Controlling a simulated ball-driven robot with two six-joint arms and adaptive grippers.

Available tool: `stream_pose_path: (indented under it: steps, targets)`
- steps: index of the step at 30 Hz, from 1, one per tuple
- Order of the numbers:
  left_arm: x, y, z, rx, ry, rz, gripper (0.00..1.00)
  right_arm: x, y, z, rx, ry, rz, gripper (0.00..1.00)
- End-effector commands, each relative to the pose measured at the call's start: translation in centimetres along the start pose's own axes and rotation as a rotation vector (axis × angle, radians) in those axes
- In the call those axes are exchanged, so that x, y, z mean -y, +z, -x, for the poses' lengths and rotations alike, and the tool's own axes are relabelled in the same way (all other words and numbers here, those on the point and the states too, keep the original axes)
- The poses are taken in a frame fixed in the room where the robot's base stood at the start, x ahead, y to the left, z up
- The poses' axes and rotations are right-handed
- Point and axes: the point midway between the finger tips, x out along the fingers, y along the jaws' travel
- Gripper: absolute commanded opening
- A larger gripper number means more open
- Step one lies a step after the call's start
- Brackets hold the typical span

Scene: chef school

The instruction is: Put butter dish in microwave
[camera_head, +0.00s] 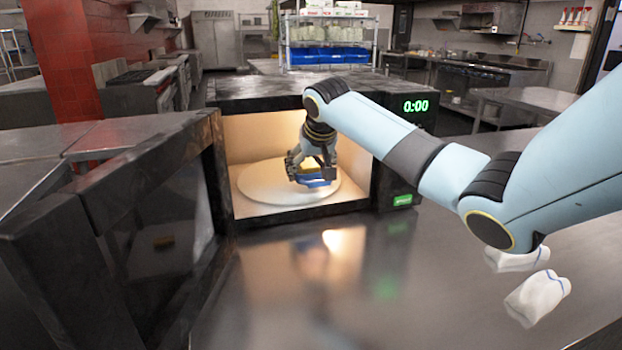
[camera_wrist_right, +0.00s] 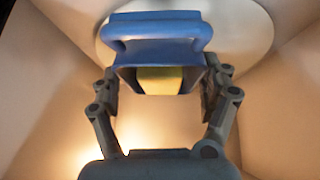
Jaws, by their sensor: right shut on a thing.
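The microwave (camera_head: 388,150) stands on the steel counter with its door (camera_head: 120,215) swung open to the left. Its lit inside holds a round pale turntable (camera_head: 255,187), which also shows in the wrist view (camera_wrist_right: 262,30). My right gripper (camera_head: 313,178) reaches into the microwave, over the turntable. It is shut on the blue butter dish (camera_head: 318,183), with a finger on each side. In the wrist view the dish (camera_wrist_right: 155,30) has a handle, and yellow butter (camera_wrist_right: 160,80) shows in its opening. I cannot tell whether the dish touches the turntable. My left gripper is out of view.
White cloth-like items (camera_head: 537,297) lie on the counter at the lower right, below my right arm. The counter (camera_head: 300,290) in front of the microwave is clear. The microwave's walls close in around my right gripper.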

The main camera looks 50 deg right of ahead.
Motion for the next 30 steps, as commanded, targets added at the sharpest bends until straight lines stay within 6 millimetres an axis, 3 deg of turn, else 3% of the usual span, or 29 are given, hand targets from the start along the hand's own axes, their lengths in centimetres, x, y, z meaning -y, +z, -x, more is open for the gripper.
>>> stream_pose_path:
  steps: [6, 11, 12, 16, 25, 30]
  targets:
    - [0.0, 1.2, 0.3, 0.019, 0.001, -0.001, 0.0, 0.1, 1.8, -2.4, 0.004, 0.0, 0.001, 0.34]
    - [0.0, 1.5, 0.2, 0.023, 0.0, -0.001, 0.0, 0.1, 1.8, -2.5, 0.002, 0.0, 0.001, 0.34]
    - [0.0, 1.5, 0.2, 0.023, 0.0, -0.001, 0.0, 0.1, 1.9, -2.5, 0.004, 0.0, 0.001, 0.82]
    - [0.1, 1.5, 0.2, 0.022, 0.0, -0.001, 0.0, 0.1, 1.9, -2.5, 0.003, 0.0, 0.001, 0.99]
    - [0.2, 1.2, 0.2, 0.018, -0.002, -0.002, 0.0, 0.1, 1.8, -2.3, 0.002, 0.001, 0.001, 1.0]
    - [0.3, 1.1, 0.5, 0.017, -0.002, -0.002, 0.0, 0.0, 1.6, -0.4, -0.001, 0.001, 0.003, 1.0]
